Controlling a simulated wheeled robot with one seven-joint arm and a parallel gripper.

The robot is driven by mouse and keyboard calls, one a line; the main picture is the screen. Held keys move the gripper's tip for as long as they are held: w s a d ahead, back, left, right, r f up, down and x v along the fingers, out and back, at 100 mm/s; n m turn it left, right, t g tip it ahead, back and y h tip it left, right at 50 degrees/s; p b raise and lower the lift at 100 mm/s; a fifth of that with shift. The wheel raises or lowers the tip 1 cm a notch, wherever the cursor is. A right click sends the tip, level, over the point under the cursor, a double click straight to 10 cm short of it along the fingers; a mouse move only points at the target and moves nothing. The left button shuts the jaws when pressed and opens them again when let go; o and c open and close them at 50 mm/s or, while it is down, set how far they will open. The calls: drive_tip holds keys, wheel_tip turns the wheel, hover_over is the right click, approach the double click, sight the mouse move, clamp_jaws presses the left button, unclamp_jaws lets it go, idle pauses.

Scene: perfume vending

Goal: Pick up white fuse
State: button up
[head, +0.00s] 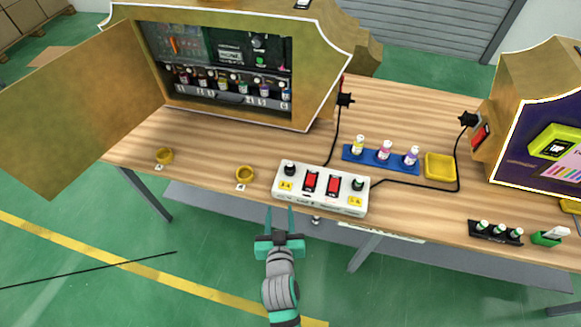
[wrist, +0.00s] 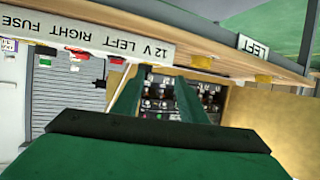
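I cannot pick out a white fuse in either view. My gripper (head: 279,209) is in front of the table's front edge in the head view, with its two teal fingers apart and nothing between them. It points toward the table, just below and left of the white power box (head: 322,207), and looks apart from it. That box carries two red switches and a dark round part at each end. In the wrist view the green fingers (wrist: 158,78) are spread, with the open cabinet's dark interior (wrist: 165,97) showing between them. A strip reading "12 V LEFT RIGHT FUSE" (wrist: 88,36) is at upper left.
The open cabinet (head: 322,60) holds bottles and a dark panel; its door (head: 75,115) swings left. Yellow rings (head: 244,174), a blue bottle rack (head: 380,160), a yellow tray (head: 440,166), black cables and a black rack (head: 495,233) are on the table (head: 205,145).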

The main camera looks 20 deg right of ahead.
drive_tip(key=m+h, duration=0.2)
approach(290, 166)
drive_tip(key=shift+g, duration=0.5)
drive_tip(key=x, duration=0.5)
drive_tip(key=shift+w+d+r, duration=0.15)
drive_tip(key=shift+w+d, duration=0.1)
drive_tip(key=shift+d, duration=0.05)
drive_tip(key=shift+a+x, duration=0.15)
drive_tip(key=shift+x, duration=1.2)
drive_tip(key=shift+a+x, duration=0.15)
drive_tip(key=shift+x, duration=1.2)
drive_tip(key=shift+w+r, duration=0.1)
drive_tip(key=shift+w, duration=0.05)
clamp_jaws()
